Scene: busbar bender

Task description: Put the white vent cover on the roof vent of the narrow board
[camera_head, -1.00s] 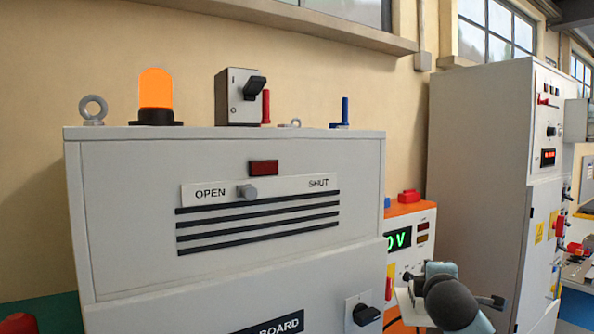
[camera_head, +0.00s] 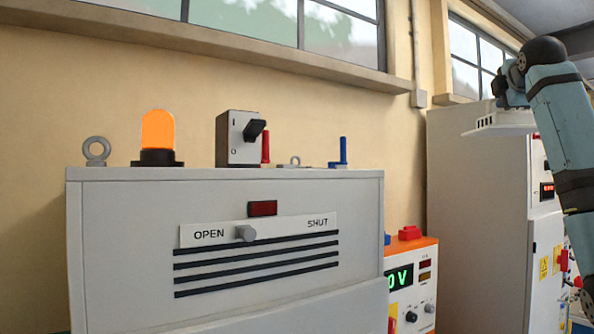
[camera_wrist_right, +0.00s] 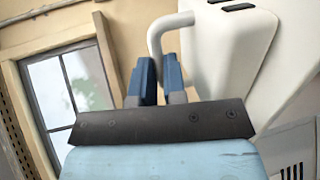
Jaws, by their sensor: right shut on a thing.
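My right gripper (camera_head: 503,104) is raised at the upper right of the head view, shut on the white vent cover (camera_head: 490,130). In the right wrist view the fingers (camera_wrist_right: 157,78) close on the cover's bent handle (camera_wrist_right: 165,32), and the cover's pale body (camera_wrist_right: 230,55) lies beyond. The grey board (camera_head: 105,250) in front carries an OPEN–SHUT slider (camera_head: 245,233) above dark slots. I see its roof almost edge-on, with a red pin (camera_head: 266,147) and a blue pin (camera_head: 343,153) upright. I cannot make out the vent opening. My left gripper is not in view.
The board's roof also carries an eyebolt (camera_head: 96,150), an orange beacon (camera_head: 158,137) and a black-handled switch box (camera_head: 238,138). A tall grey cabinet (camera_head: 470,210) and an orange-topped meter unit (camera_head: 412,285) stand right of it. Above the roof is free room before the wall.

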